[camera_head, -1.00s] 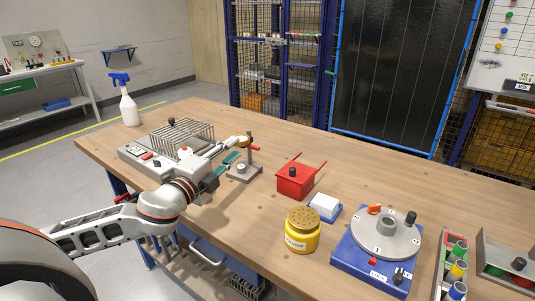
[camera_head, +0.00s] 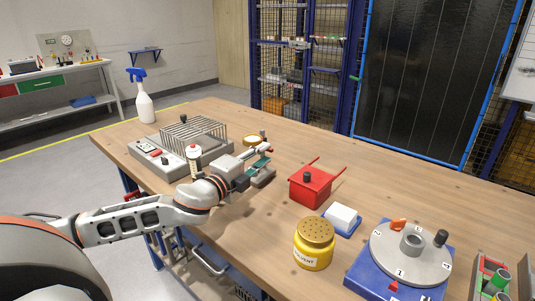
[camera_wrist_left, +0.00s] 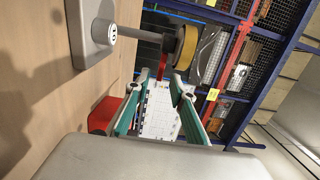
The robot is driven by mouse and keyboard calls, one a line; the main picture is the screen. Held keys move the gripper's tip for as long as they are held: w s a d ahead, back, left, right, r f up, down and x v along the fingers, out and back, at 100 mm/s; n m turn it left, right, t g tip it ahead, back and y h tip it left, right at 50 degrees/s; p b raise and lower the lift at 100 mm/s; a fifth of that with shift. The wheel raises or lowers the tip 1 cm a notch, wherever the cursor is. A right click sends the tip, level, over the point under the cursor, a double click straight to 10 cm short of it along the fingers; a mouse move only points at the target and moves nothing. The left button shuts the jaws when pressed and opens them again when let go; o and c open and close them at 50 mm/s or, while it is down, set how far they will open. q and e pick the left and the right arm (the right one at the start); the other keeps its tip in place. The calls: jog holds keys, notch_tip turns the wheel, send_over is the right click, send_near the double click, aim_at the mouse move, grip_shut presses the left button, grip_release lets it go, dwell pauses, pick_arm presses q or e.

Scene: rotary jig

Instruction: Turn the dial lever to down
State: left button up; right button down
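The dial (camera_head: 253,141) is a gold-yellow disc on a dark post, partly hidden behind my left gripper in the head view. In the left wrist view the dial (camera_wrist_left: 189,50) shows edge-on, with a red lever (camera_wrist_left: 162,66) sticking out sideways from the post, level with the table. My left gripper (camera_head: 264,156) is at the dial stand. In the wrist view its teal fingers (camera_wrist_left: 158,88) are spread, with the lever's end near the gap between their tips. I cannot tell whether they touch it. The right gripper is not in view.
A red box (camera_head: 314,187) stands right of the stand. A grey rack unit (camera_head: 180,150) and spray bottle (camera_head: 145,105) stand left.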

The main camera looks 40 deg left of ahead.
pick_arm(q)
jog(key=shift+w, duration=1.2)
grip_shut()
